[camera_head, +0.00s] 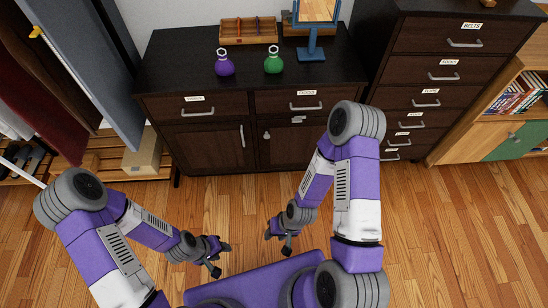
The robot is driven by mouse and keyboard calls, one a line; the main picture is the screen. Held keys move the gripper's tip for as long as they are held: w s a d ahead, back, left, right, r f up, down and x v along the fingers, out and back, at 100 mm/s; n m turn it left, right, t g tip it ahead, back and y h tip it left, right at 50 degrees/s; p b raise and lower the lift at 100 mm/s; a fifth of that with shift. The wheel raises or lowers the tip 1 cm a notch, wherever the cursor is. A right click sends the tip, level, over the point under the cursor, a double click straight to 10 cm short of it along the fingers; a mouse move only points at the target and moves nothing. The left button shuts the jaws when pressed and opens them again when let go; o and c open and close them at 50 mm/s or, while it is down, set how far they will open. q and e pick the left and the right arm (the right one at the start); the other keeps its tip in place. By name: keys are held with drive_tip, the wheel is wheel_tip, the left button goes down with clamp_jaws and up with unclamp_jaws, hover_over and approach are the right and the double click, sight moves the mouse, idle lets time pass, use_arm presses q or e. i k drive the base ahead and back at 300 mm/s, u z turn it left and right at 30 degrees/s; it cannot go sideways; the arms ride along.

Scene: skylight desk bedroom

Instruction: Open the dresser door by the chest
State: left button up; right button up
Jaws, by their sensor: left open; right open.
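The dark wooden dresser (156,107) stands against the back wall, with two drawers above two doors. The dresser door by the chest (284,152) is the right one and looks shut. A small metal handle or knob (267,135) sits near its upper left edge, and a pale label or fitting shows at its top. My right arm hides part of its right side. The chest (430,68) is dark, with several labelled drawers, right of the dresser. My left gripper (222,259) and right gripper (277,243) are open and empty, low in front of the dresser, apart from it.
The left dresser door (210,147) has a vertical handle and looks shut. Purple (225,66) and green (273,64) bottles, a wooden organiser (248,31) and a blue-framed mirror (312,40) stand on top. A box (143,158) sits at left. The wooden floor before the dresser is clear.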

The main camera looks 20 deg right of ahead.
sight(283, 144)
drive_tip(key=z, duration=0.05)
drive_tip(key=k, duration=0.6)
drive_tip(key=u, duration=0.7)
drive_tip(key=i, duration=1.3)
drive_tip(key=z, duration=0.65)
